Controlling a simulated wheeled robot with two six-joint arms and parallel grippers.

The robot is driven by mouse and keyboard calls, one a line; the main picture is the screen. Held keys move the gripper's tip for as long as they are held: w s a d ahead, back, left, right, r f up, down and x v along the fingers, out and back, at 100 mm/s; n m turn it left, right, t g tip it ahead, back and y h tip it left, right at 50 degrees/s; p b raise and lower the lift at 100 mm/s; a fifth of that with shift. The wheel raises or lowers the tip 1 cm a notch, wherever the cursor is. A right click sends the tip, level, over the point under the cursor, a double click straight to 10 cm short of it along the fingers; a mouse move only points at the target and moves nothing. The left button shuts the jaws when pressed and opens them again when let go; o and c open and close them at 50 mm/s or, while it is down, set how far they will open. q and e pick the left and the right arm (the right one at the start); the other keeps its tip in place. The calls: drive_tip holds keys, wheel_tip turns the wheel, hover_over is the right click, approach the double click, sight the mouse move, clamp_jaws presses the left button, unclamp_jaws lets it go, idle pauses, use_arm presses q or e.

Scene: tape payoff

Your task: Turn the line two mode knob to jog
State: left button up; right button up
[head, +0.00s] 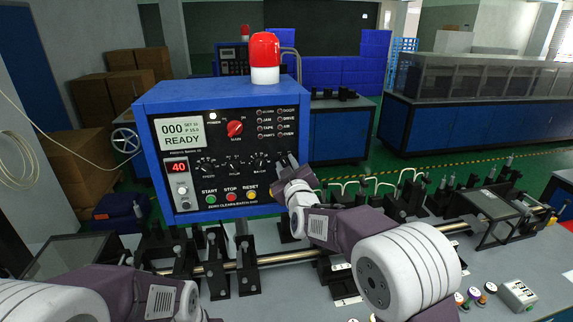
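The blue control box (150,150) stands upright on the bench with its panel facing me. A red rotary knob (235,128) sits at the panel's upper middle. Small black knobs with dial marks sit in a row below it: a left one (205,164), a middle one (234,163) and a right one (259,162). Their labels are too small to read surely, so I cannot tell which is the line two mode knob. My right gripper (286,163) is at the panel's lower right edge, right of the row. Its finger gap is unclear. My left gripper is out of view; only its arm shows.
A red and white beacon (264,58) tops the box. Green, red and amber buttons line the panel's bottom. A metal rod (275,257) with black brackets crosses the bench before the box. A similar blue box (230,60) stands far behind.

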drive_tip(key=shift+a, duration=0.1)
clamp_jaws()
drive_tip(key=m+b, duration=0.7)
drive_tip(key=m, duration=0.1)
drive_tip(key=shift+d+b, duration=0.3)
drive_tip(key=shift+b, duration=0.1)
drive_tip(key=shift+d+r+m+b, duration=0.15)
drive_tip(key=shift+m+b, duration=0.8)
drive_tip(key=shift+m, duration=1.05)
drive_tip(key=shift+r, duration=0.15)
drive_tip(key=shift+o, duration=1.5)
unclamp_jaws()
